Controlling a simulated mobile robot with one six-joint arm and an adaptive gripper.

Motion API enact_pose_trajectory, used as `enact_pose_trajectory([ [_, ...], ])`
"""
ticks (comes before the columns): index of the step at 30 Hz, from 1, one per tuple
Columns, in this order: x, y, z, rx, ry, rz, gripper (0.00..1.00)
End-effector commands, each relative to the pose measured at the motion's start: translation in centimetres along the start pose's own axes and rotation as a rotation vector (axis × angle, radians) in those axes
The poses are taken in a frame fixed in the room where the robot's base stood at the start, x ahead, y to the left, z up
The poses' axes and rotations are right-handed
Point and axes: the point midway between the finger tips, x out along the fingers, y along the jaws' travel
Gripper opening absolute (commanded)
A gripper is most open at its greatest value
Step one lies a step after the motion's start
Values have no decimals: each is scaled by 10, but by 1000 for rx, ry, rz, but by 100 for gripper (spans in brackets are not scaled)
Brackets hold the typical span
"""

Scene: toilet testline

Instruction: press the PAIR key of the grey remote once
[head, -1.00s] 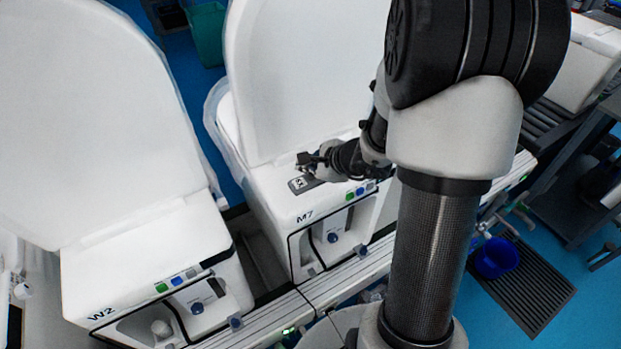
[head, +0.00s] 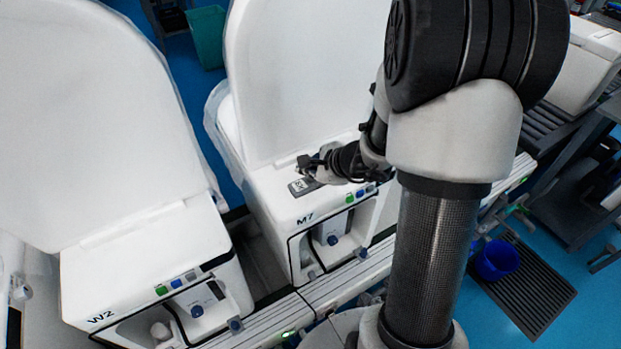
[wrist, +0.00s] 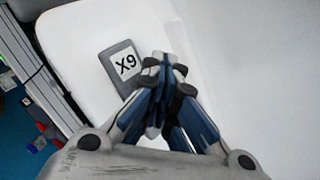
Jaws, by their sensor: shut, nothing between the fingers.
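A grey flat device with a white "X9" label (head: 299,187) lies on the white top of the toilet unit marked M7 (head: 275,207). It also shows in the wrist view (wrist: 108,57), left of my fingertips. It looks like the grey remote, but I can make out no PAIR key on it. My gripper (head: 306,163) is shut and empty, just above or beside the device. In the wrist view, my gripper's fingertips (wrist: 164,63) are together at the device's right edge. I cannot tell whether they touch it.
M7's raised white lid (head: 300,80) stands behind the device. A row of coloured buttons (head: 360,191) is on M7's front edge, to the right. Unit W2 (head: 120,270) stands at the left. A blue bucket (head: 497,258) is on the floor at the right.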

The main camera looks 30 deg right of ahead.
Motion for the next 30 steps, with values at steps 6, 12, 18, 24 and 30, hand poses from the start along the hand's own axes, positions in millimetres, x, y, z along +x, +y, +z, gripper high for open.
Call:
enact_pose_trajectory([
  [6,1,0,0,0,0,0,0],
  [12,5,3,-4,0,0,0,0],
  [18,6,5,-5,0,0,0,0],
  [24,6,4,-4,0,0,0,0],
  [30,6,4,-5,0,0,0,0],
])
